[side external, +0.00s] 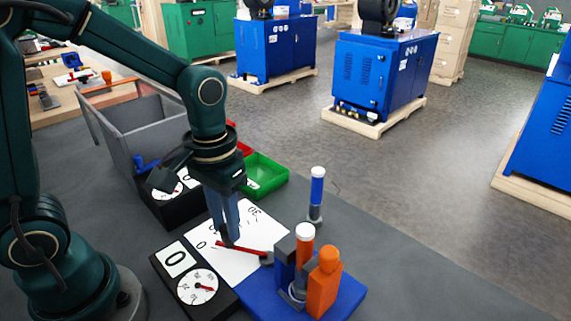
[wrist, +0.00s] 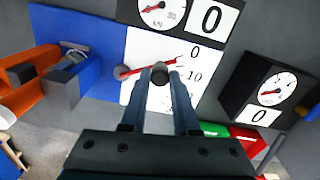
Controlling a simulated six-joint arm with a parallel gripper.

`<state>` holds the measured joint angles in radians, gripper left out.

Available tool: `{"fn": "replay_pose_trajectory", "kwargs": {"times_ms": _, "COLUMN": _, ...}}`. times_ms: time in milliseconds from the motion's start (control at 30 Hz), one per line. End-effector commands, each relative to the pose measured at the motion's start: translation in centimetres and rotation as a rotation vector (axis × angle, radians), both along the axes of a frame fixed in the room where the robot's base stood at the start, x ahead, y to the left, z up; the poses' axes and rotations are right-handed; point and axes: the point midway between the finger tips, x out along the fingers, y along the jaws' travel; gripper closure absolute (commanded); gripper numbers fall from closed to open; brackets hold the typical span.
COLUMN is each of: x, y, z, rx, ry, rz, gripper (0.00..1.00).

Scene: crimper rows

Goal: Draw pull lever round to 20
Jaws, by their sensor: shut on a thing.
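The pull lever (side external: 245,249) is a thin red bar lying over a white scale sheet (side external: 252,225). Its grey round pivot end (side external: 267,258) is beside the blue crimper base (side external: 345,293). My gripper (side external: 229,243) points down and is shut on the lever near its outer end. In the wrist view the red lever (wrist: 138,69) runs from the pivot to near the 0 mark, and a dark knob (wrist: 160,74) sits between my fingertips (wrist: 160,80). The printed 0, 10 and a partly hidden mark show beside it.
A black gauge box (side external: 197,287) with a 0 card stands in front of the sheet; another (side external: 165,190) is behind. An orange block (side external: 324,282) and orange cylinder (side external: 304,245) stand at the crimper.

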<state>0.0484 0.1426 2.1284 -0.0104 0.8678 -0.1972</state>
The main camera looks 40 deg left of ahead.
Motion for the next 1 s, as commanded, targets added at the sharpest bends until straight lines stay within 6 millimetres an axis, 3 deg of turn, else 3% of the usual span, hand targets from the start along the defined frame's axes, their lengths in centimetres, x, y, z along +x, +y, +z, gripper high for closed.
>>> {"fn": "replay_pose_trajectory", "kwargs": {"times_ms": 533, "x": 0.4, "y": 0.2, "z": 0.1, "rx": -0.002, "ry": -0.003, "rz": -0.054, "gripper": 1.00}}
{"fn": "replay_pose_trajectory", "kwargs": {"times_ms": 1000, "x": 2.7, "y": 0.8, "z": 0.0, "rx": 0.001, "ry": -0.003, "rz": -0.394, "gripper": 1.00}}
